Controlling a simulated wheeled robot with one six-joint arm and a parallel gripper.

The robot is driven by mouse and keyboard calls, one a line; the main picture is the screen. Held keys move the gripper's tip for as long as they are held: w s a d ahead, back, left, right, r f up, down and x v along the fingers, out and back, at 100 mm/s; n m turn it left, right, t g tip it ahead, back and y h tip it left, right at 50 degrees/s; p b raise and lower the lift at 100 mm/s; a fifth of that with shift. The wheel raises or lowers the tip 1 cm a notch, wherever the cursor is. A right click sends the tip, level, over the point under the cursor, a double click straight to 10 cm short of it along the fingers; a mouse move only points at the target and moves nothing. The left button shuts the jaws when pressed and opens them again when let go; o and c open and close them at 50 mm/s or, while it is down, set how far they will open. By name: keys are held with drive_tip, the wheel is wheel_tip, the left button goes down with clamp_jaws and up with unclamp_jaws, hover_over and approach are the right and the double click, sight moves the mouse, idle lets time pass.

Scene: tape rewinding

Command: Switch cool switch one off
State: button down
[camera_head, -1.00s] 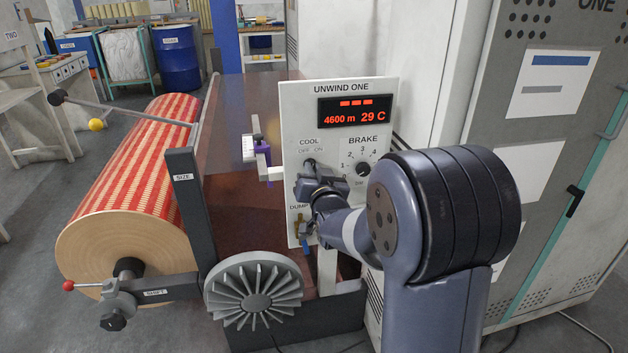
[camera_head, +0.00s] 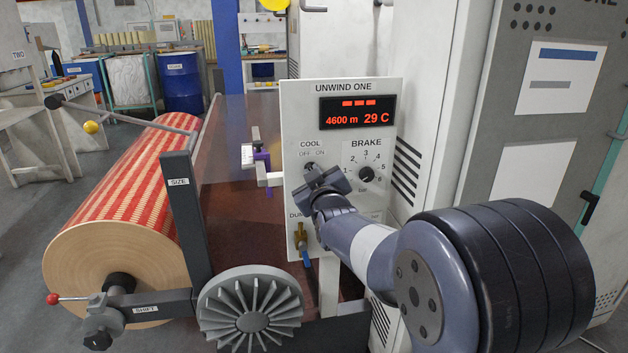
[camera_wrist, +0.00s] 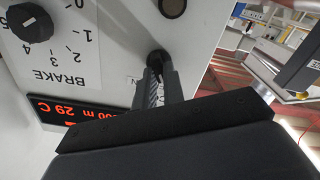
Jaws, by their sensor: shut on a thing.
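The cool switch of the UNWIND ONE panel (camera_head: 298,94) is under the labels COOL, OFF and ON. My gripper (camera_head: 312,174) is at this switch in the head view and covers most of it. In the wrist view, my gripper (camera_wrist: 159,72) has its two fingers close together on the dark cool switch (camera_wrist: 158,56). The fingers hide much of the switch, and I cannot tell which way its lever leans. The panel display (camera_head: 357,112) reads 4600 m and 29 C with red bars above.
The black brake knob (camera_head: 366,174) is just right of my gripper; it also shows in the wrist view (camera_wrist: 30,23). A brass and blue dump valve (camera_head: 301,238) is below. A finned grey wheel (camera_head: 250,308) and the red striped roll (camera_head: 130,190) stand left.

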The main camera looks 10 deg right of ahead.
drive_tip(key=shift+n, duration=0.3)
drive_tip(key=c, duration=1.5)
unclamp_jaws()
drive_tip(key=s, duration=1)
drive_tip(key=shift+s, duration=0.4)
drive_tip(key=shift+w, duration=0.15)
drive_tip(key=w, duration=1)
drive_tip(key=shift+w, duration=0.3)
drive_tip(key=shift+s, duration=0.1)
